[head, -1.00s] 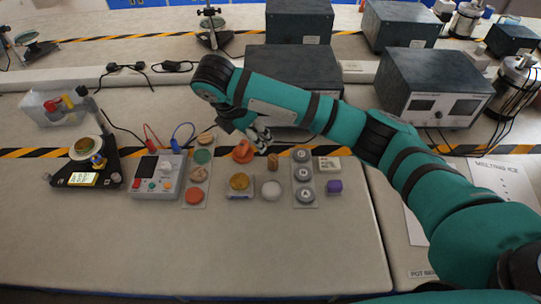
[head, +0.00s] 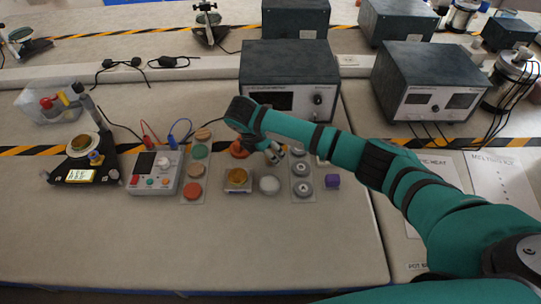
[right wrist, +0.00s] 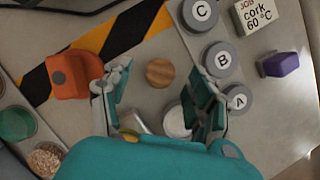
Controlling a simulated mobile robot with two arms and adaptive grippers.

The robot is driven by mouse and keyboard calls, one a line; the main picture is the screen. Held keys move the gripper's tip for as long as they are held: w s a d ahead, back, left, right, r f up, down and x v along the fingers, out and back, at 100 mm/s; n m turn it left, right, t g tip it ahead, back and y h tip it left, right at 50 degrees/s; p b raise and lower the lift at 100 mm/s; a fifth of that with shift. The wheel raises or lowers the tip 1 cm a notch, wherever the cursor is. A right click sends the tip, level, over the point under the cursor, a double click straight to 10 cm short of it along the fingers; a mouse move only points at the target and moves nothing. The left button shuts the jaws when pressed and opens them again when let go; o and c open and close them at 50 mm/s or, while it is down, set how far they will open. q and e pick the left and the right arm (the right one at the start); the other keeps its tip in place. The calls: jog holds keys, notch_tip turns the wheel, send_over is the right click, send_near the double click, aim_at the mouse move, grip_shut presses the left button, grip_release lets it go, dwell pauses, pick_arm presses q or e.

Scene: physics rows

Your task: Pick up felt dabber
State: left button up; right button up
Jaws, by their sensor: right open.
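My right gripper (head: 276,153) is open above the row of small items. In the right wrist view its two fingers (right wrist: 158,98) are spread, with a small round wooden piece (right wrist: 160,72) seen between and slightly beyond them, not gripped. This piece may be the felt dabber; no felt shows from above. An orange piece with a dark round centre (right wrist: 72,76) lies beside the left finger and also shows in the head view (head: 238,150). A white round piece (right wrist: 175,122) is partly hidden by the right finger. My left gripper is out of view.
A grey strip with lettered weights (head: 302,168) and a purple block (head: 333,181) stand right of the gripper. A strip of coloured discs (head: 194,175) and a grey control box (head: 155,171) are left. A large meter (head: 290,80) stands behind. The bench front is clear.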

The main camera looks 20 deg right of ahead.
jog(key=shift+x, duration=1.25)
pick_arm(q)
jog(key=shift+s+r, duration=0.15)
jog(key=shift+s, duration=0.15)
pick_arm(e)
jog(key=c, duration=1.2)
jog(key=shift+r, duration=0.15)
jog(key=shift+r, duration=0.5)
notch_tip(320, 180, up, 2)
jog(key=shift+r+b, duration=0.1)
jog(key=shift+b, duration=0.3)
jog(key=s+a, duration=0.3)
jog(key=s+a+r, duration=0.1)
jog(key=s+a, duration=0.2)
jog(key=a, duration=0.1)
jog(key=s+a+b, duration=0.1)
jog(key=s+a, duration=0.2)
jog(key=s, duration=0.1)
jog(key=shift+s+a+r, duration=0.15)
jog(key=shift+a+r, duration=0.25)
pick_arm(q)
jog(key=shift+f, duration=0.85)
pick_arm(e)
jog(key=shift+s+a, duration=0.35)
jog(key=shift+s, duration=0.1)
jog(key=shift+f, duration=0.1)
